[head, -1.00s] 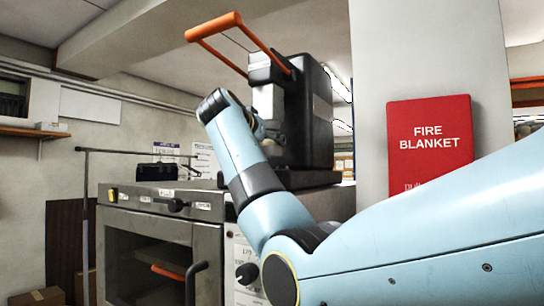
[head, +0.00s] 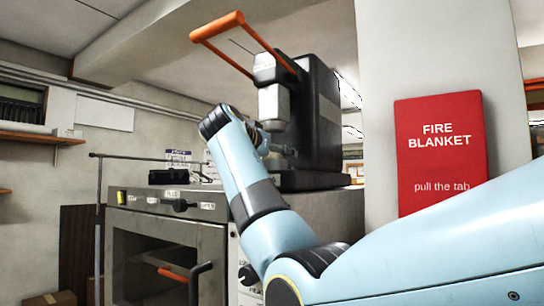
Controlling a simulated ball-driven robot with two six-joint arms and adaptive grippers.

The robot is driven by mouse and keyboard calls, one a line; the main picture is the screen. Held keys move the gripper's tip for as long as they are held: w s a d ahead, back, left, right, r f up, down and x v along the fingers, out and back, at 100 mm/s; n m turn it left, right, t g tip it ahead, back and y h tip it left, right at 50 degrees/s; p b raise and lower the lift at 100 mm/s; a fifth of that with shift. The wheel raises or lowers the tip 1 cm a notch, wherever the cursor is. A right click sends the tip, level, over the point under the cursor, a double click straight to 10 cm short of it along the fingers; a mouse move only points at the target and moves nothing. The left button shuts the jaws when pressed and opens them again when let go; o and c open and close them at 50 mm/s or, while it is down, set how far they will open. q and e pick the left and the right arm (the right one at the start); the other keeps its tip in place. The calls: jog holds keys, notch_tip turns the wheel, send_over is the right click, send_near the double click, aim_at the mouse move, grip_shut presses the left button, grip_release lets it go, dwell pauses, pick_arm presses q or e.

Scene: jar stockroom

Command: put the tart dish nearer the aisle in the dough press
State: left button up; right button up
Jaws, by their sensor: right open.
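The dough press (head: 318,115) is a dark upright machine with a silver cylinder (head: 274,105) and a raised orange lever handle (head: 243,42). It stands on top of a grey steel oven. My right arm reaches up from the lower right, and its wrist bends in front of the press. My right gripper (head: 284,148) is open, small and partly hidden behind the wrist, beside the lower front of the press. I cannot tell whether it touches the press. No tart dish is visible. My left gripper is out of view.
The steel oven (head: 160,222) has a glass door, knobs and an orange-and-black handle. A dark box (head: 168,177) sits on its top at the left. A red fire blanket panel (head: 440,150) hangs on a white pillar (head: 385,60). A cardboard box stands low at the left.

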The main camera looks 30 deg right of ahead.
jog(key=shift+r, duration=0.1)
jog(key=b+v, duration=0.3)
jog(key=v, duration=0.9)
